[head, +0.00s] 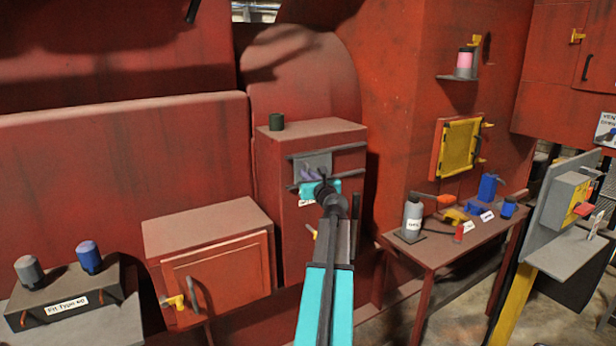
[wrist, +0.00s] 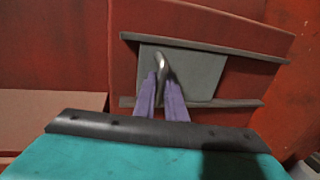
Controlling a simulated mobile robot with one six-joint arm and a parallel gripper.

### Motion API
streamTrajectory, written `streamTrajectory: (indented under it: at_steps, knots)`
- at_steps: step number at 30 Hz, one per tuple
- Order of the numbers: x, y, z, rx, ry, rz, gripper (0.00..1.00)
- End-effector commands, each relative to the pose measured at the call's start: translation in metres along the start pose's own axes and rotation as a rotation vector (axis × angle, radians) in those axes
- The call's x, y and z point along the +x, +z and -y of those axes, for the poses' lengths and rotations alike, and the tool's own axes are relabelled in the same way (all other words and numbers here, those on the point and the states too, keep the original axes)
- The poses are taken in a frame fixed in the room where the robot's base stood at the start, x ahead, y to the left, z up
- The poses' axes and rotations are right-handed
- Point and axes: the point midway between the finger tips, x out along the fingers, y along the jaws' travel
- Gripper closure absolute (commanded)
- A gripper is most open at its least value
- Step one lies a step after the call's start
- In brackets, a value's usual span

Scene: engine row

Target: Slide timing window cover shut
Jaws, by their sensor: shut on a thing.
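The timing window cover is a grey plate (wrist: 205,72) between two dark horizontal rails on a red housing. In the head view the cover (head: 318,160) sits at the left part of the rails. It carries a small curved metal handle (wrist: 161,66). My gripper (wrist: 161,85) has purple fingers on either side of this handle and is shut on it. In the head view my gripper (head: 308,174) is at the cover's lower left, partly hidden by my wrist. The rails continue past the cover to the right, with red surface between them. I cannot see any window opening.
A dark green cup (head: 276,122) stands on top of the red housing (head: 335,128). A red cabinet (head: 215,270) stands lower left. A table (head: 450,245) with a bottle (head: 411,218) and several tools is at right. A yellow-framed panel (head: 460,147) is on the wall.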

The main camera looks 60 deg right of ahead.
Motion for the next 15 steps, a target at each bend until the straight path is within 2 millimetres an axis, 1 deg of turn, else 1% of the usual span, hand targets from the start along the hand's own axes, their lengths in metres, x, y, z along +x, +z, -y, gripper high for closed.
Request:
streamTrajectory:
  at_steps: [1, 2, 3, 11, 15]
  knots:
    - [0.0015, -0.0001, -0.0085, 0.003, 0.019, -0.002, 1.00]
    - [0.0015, -0.0001, -0.0081, 0.003, 0.019, -0.002, 0.86]
    - [0.0013, 0.0000, -0.0073, 0.003, 0.018, -0.002, 0.81]
    - [0.0004, 0.0002, -0.0026, 0.003, 0.011, -0.001, 0.81]
    - [-0.0033, 0.0000, -0.0004, 0.002, 0.008, -0.001, 0.81]
